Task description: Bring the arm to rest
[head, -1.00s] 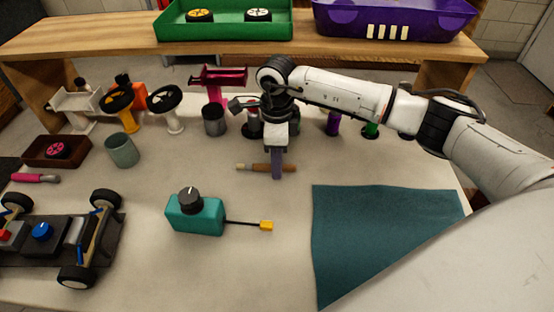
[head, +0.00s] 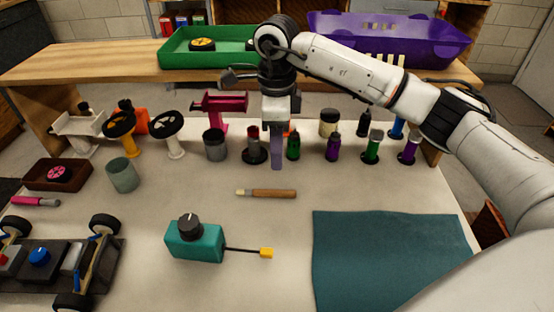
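My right arm reaches in from the right side of the head view. Its gripper (head: 277,150) hangs pointing down above the back part of the table, in front of the row of small bottles. I see the fingers edge-on as one narrow purple-grey strip, so I cannot tell whether they are apart. Nothing visible hangs from them. A wooden-handled tool (head: 270,194) lies on the table below the fingertips in the picture, apart from them. My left gripper is not in view.
A teal box with a dial (head: 196,242) stands mid-table. A teal cloth (head: 390,262) lies at right, a car chassis (head: 55,265) at left. Stands, cups and several bottles (head: 333,147) line the back.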

